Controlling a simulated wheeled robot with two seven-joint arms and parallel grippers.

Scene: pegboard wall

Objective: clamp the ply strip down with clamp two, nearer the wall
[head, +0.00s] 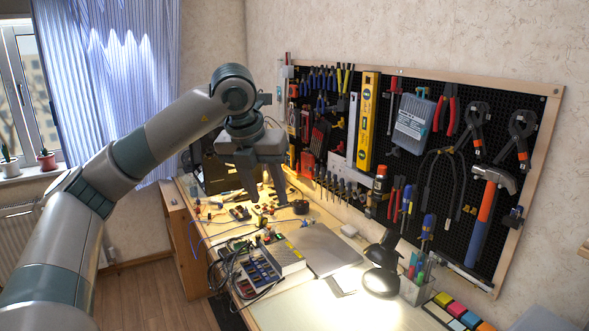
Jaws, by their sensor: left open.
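Two black spring clamps with orange-banded handles hang side by side at the upper right of the pegboard, a left clamp (475,130) and a right clamp (518,138). I cannot tell which, if either, is clamp two. I cannot make out the ply strip. My left gripper (263,190) is open and empty, pointing down above the far part of the workbench. It is well to the left of the hanging clamps. My right gripper is out of view.
The pegboard (455,178) is crowded with tools, including a hammer (486,215). The bench holds a component box (262,270) with wires, a grey laptop-like plate (325,248), a black lamp (382,270) and a pen holder (416,291). The lit front bench surface is mostly bare.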

